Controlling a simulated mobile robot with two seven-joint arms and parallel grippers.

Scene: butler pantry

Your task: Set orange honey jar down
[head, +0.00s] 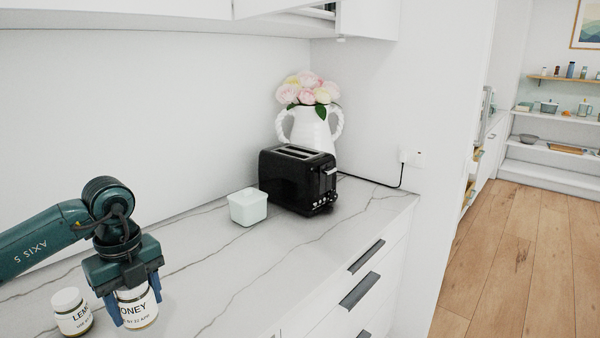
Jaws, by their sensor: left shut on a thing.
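My left gripper (135,306) points down at the lower left of the head view. Its blue fingers are shut around a jar whose label reads "ONEY", the honey jar (137,310). The jar has a white label and a little amber showing at its base. Its top is hidden by the gripper. It is upright at the marble counter (235,270); I cannot tell whether its base touches the surface. My right gripper is not in view.
A white-lidded jar labelled "LEM…" (72,313) stands close to the left of the gripper. The middle of the counter is clear.

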